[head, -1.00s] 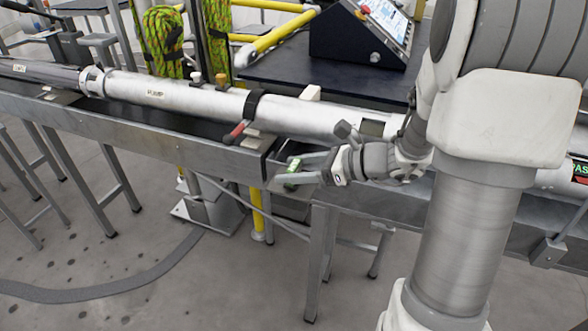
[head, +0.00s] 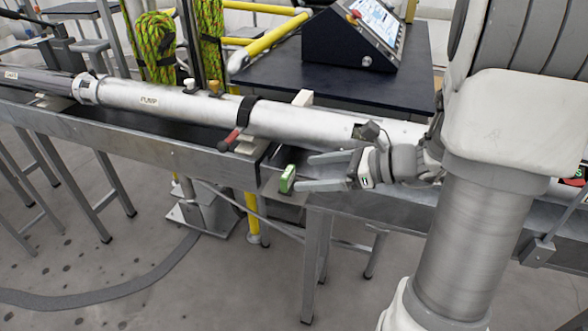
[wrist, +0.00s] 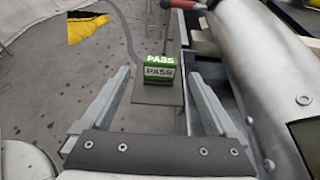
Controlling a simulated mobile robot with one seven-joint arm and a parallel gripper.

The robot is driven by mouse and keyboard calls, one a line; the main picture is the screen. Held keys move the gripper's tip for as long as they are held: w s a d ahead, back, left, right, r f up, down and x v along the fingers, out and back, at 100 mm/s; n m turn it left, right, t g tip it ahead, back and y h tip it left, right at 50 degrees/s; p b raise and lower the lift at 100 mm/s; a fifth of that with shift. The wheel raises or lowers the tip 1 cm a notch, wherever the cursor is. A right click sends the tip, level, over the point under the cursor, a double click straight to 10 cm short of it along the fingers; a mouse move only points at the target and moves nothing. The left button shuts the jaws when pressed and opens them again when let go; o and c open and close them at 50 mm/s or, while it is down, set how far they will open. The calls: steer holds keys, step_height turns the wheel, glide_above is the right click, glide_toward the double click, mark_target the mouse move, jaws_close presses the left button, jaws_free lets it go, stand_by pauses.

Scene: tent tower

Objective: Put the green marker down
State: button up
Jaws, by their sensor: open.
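The green marker (head: 288,179), a small block with a white PASS label, stands upright on a small grey plate (head: 291,198) at the end of the metal bench. In the wrist view the marker (wrist: 158,68) rests on the grey plate (wrist: 157,95), just beyond my fingertips. My gripper (head: 304,172) is open, with its two fingers apart and nothing between them. It lies to the right of the marker in the head view, with the fingers pointing toward it. In the wrist view the open fingers (wrist: 156,76) frame the marker from the near side.
A long silver tube (head: 200,103) runs along the bench (head: 130,140) behind the marker. A red-handled clamp (head: 230,140) sits on the bench to the left. A control console (head: 350,38) stands on a dark table behind. Floor lies open in front.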

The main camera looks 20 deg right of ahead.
steer(key=v, duration=0.5)
steer(key=shift+s+d+r+p, duration=0.15)
steer(key=shift+s+d+p, duration=0.1)
steer(key=shift+p, duration=0.15)
steer(key=s+a+r+n+g+h, duration=0.2)
steer(key=s+a+n+g+h, duration=0.2)
steer(key=s+a+n+g, duration=0.55)
steer(key=s+r+n+t+h+p, duration=0.2)
steer(key=r+n+t+h+p, duration=0.1)
steer(key=r+n+p, duration=0.3)
steer(key=s+r+n+t+h+p, duration=0.2)
steer(key=r+n+t+h+p, duration=0.2)
steer(key=r+n+p, duration=0.3)
step_height(320, 180, up, 5)
steer(key=n, duration=0.2)
steer(key=shift+d+n, duration=0.25)
steer(key=shift+n, duration=0.1)
steer(key=shift+s+f, duration=0.1)
steer(key=shift+s, duration=0.05)
